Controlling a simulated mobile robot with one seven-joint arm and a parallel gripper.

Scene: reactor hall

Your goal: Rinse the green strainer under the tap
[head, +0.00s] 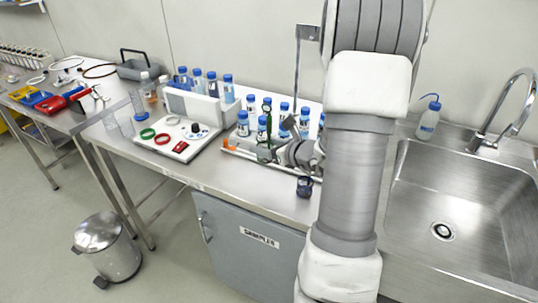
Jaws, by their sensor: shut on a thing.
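My gripper (274,153) is over the middle of the bench, in front of a group of blue-capped bottles. It is shut on a small dark green thing (264,151), which I take to be the green strainer. The thing is small and partly hidden by the fingers, so its full shape is unclear. The curved metal tap (521,112) stands at the far right behind the steel sink (402,205). The sink is empty, with a drain in its floor, and lies well to the right of my gripper.
Blue-capped bottles (228,86) crowd the bench behind my gripper. A small dark cup (304,187) stands near the front edge. A white device (182,151) is to the left. A wash bottle (429,119) stands behind the sink. My arm hides part of the bench.

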